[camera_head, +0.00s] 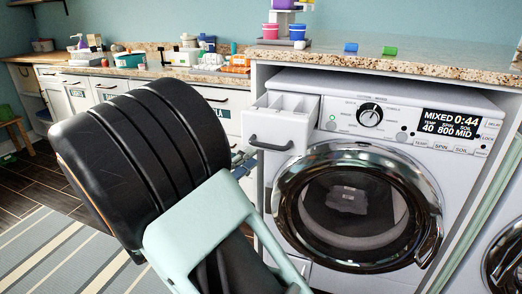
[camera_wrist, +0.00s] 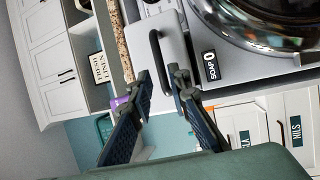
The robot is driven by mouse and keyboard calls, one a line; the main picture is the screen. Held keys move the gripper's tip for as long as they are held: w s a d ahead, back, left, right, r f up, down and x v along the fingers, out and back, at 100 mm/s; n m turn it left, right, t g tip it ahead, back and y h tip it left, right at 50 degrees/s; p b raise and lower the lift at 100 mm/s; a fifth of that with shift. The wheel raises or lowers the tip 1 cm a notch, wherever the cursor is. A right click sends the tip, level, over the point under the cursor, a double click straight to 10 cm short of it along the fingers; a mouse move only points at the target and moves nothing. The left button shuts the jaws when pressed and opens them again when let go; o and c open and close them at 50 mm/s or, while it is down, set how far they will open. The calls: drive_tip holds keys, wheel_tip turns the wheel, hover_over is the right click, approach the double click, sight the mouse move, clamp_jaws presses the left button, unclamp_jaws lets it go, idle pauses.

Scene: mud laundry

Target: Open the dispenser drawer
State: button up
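The dispenser drawer (camera_head: 270,130) is a white box at the washer's upper left. It stands out from the front, with its open-topped compartments showing in the head view. Its dark bar handle (camera_head: 270,146) is on the drawer front; the handle (camera_wrist: 155,52) also shows in the wrist view. My gripper (camera_wrist: 160,82) is open, its two fingers apart with the handle's near end close to the gap between the tips. I cannot tell whether they touch it. In the head view my arm hides most of the gripper; a small part shows just left of the handle.
The white washer (camera_head: 350,110) has a closed round door (camera_head: 355,205) below the drawer. A granite counter (camera_head: 400,58) overhangs it, with blue and green items (camera_head: 389,51) on top. A second machine (camera_head: 505,265) stands at right. A striped rug (camera_head: 60,255) lies at left.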

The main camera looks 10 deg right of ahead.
drive_tip(key=v, duration=0.4)
drive_tip(key=shift+s+a, duration=0.25)
drive_tip(key=shift+a, duration=0.1)
